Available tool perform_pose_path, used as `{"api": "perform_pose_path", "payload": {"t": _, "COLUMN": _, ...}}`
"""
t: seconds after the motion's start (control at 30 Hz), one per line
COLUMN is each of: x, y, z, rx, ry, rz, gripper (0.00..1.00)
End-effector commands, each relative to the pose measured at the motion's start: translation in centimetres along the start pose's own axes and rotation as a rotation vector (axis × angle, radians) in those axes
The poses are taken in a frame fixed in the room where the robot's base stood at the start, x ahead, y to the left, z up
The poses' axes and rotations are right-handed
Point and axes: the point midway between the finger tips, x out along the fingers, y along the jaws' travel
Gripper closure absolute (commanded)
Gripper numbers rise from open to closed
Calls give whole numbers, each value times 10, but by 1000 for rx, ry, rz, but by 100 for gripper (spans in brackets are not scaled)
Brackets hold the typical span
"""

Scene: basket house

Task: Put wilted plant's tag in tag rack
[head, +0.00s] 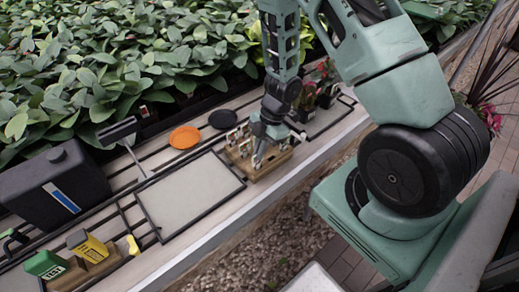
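A wooden tag rack (270,167) sits on the ledge just right of the grey framed panel, with several small pale tags standing in it. My gripper (257,160) points down over the left part of the rack, among the tags. Its fingers are small and partly lost against the tags, so I cannot tell whether they are open or hold a tag. Small potted plants (326,84) stand on a dark tray (325,121) behind and right of my gripper. My arm hides part of this area, and I cannot make out which plant is wilted.
The framed grey panel (190,197) lies bare. An orange disc (184,137) and a black disc (222,119) lie behind it. A black canister (53,188), a yellow holder (88,247) and a green holder (45,264) stand left. Dense leafy plants (130,60) fill the back.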

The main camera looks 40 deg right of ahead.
Motion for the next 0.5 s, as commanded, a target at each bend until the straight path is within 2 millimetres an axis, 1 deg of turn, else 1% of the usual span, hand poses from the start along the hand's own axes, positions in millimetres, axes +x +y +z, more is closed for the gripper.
{"api": "perform_pose_path", "payload": {"t": 0.03, "x": 0, "y": 0, "z": 0, "rx": 0, "ry": 0, "rz": 0, "gripper": 100}}
{"api": "perform_pose_path", "payload": {"t": 0.07, "x": 0, "y": 0, "z": 0, "rx": 0, "ry": 0, "rz": 0, "gripper": 93}}
{"api": "perform_pose_path", "payload": {"t": 0.1, "x": 0, "y": 0, "z": 0, "rx": 0, "ry": 0, "rz": 0, "gripper": 82}}
{"api": "perform_pose_path", "payload": {"t": 0.13, "x": 0, "y": 0, "z": 0, "rx": 0, "ry": 0, "rz": 0, "gripper": 74}}
{"api": "perform_pose_path", "payload": {"t": 0.17, "x": 0, "y": 0, "z": 0, "rx": 0, "ry": 0, "rz": 0, "gripper": 71}}
{"api": "perform_pose_path", "payload": {"t": 0.4, "x": 0, "y": 0, "z": 0, "rx": 0, "ry": 0, "rz": 0, "gripper": 71}}
{"api": "perform_pose_path", "payload": {"t": 0.5, "x": -4, "y": 0, "z": 0, "rx": -1, "ry": 0, "rz": 1, "gripper": 71}}
